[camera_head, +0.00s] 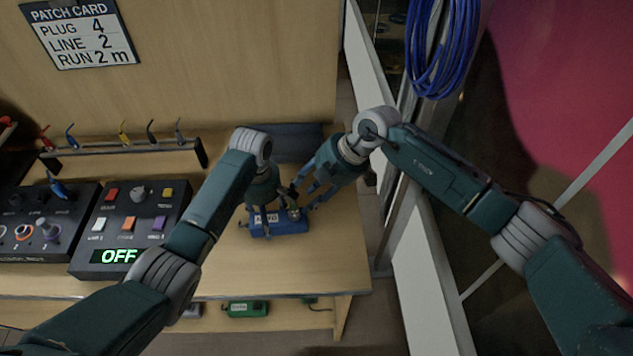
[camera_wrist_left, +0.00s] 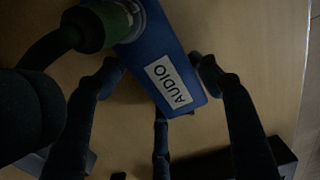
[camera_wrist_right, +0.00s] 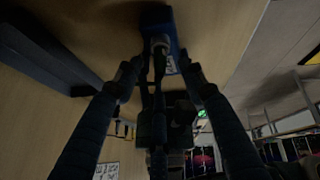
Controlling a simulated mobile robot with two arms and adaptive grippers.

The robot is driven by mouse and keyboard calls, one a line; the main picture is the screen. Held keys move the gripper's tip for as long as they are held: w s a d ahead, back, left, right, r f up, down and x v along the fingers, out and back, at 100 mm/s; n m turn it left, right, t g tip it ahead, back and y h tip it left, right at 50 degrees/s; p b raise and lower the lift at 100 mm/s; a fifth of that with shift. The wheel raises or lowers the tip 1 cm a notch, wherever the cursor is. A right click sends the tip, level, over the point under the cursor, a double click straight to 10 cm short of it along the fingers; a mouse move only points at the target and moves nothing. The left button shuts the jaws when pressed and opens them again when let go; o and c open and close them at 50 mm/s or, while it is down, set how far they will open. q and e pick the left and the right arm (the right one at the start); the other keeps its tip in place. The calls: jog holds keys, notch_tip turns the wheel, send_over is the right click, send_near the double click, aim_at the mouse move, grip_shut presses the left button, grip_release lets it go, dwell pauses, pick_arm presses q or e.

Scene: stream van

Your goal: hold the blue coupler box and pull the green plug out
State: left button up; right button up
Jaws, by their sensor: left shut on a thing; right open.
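The blue coupler box (camera_head: 285,227) lies on the wooden desk near its right end. In the left wrist view its blue body (camera_wrist_left: 150,45) shows a white AUDIO label. My left gripper (camera_head: 262,208) is shut on the box from above, with fingers on both sides. The green plug (camera_wrist_left: 115,20) sits at one end of the box with a thick dark cable. My right gripper (camera_head: 304,198) is open beside the plug end of the box. In the right wrist view a grey connector and dark cable (camera_wrist_right: 159,45) show between its fingers; whether they touch is unclear.
Left of the box stand a control panel (camera_head: 128,226) reading OFF and a knob panel (camera_head: 38,225). A rack (camera_head: 125,153) with colored plugs is behind them. A blue cable coil (camera_head: 440,45) hangs at the right. A green device (camera_head: 246,308) is on the lower shelf.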

aim_at(299, 212)
jog(key=shift+x, duration=2.05)
jog(key=shift+c, duration=0.2)
grip_shut()
